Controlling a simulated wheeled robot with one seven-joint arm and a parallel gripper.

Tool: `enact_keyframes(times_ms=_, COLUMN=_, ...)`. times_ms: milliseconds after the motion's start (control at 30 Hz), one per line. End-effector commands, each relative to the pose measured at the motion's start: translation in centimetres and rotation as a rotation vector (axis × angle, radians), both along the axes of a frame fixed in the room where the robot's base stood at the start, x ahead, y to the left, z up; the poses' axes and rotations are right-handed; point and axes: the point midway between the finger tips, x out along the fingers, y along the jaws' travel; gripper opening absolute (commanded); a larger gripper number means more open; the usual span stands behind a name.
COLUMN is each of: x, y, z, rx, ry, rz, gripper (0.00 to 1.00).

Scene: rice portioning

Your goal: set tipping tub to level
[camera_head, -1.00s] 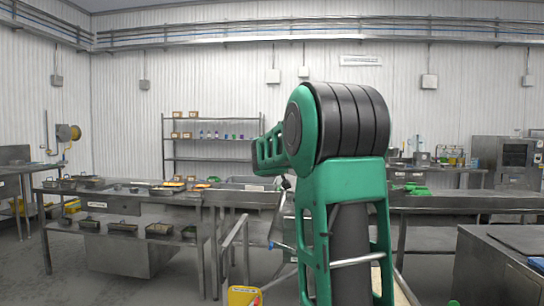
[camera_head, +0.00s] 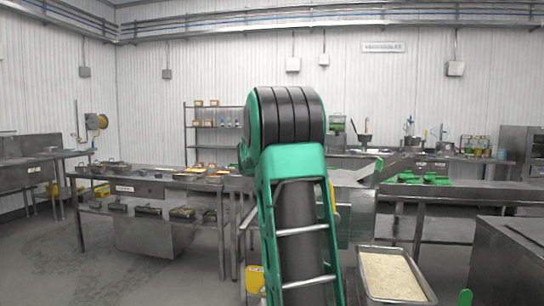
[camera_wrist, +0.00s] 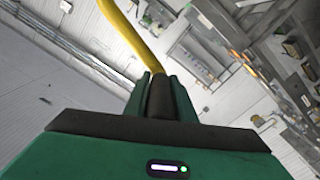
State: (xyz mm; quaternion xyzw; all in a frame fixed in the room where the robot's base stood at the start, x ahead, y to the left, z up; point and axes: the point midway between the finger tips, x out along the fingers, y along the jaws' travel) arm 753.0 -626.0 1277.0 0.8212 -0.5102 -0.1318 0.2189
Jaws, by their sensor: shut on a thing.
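A steel tub (camera_head: 354,215) with slanted upper edges stands just right of my arm in the head view; it looks like the tipping tub, and my arm covers part of it. A small yellow part (camera_head: 332,197) shows at the arm's edge beside it. In the wrist view a curved yellow bar (camera_wrist: 122,32) runs down to my gripper (camera_wrist: 160,90). My gripper is shut on a dark piece at the bar's lower end, which looks like its grip. In the head view the gripper is hidden behind my arm. The tub's exact tilt is unclear.
A steel tray of rice (camera_head: 363,288) is at the lower right. Steel counters with pans (camera_head: 150,180) stand left, and a counter with green items (camera_head: 425,179) stands right. A steel cabinet (camera_head: 500,265) is near on the right. Open floor (camera_head: 150,270) lies front left.

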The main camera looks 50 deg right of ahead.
Motion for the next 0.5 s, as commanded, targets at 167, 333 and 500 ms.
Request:
enact_keyframes(times_ms=167, x=0.56, y=0.3, z=-0.87, rx=0.013, ry=0.009, rz=0.009, gripper=0.41)
enact_keyframes(times_ms=333, x=0.35, y=0.17, z=-0.65, rx=0.01, ry=0.006, rz=0.007, gripper=0.41)
enact_keyframes(times_ms=500, x=0.21, y=0.08, z=-0.47, rx=0.008, ry=0.004, rz=0.004, gripper=0.41)
